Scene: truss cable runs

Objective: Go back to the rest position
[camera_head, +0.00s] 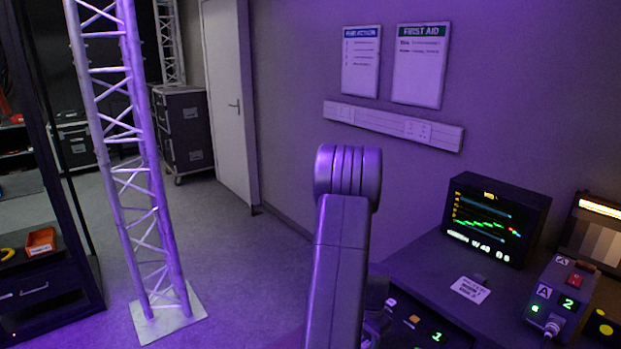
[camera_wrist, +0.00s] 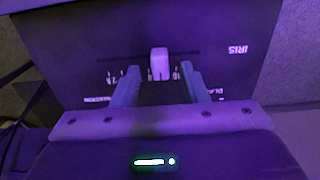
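My gripper (camera_wrist: 160,75) shows in the wrist view with its two fingers apart and nothing held between them. A pale slider knob (camera_wrist: 160,62) on a dark panel (camera_wrist: 215,35) marked IRIS stands just beyond the fingertips, centred on the gap. There is clear space between the knob and each finger. The panel's lettering appears upside down. In the head view my arm rises in the middle of the picture, and my gripper is hidden from that view.
A dark console (camera_head: 422,262) with a lit monitor (camera_head: 496,220) and a control box (camera_head: 562,300) fills the lower right. A truss tower (camera_head: 130,130) stands at the left on a base plate (camera_head: 168,315). The floor between the tower and my arm is clear.

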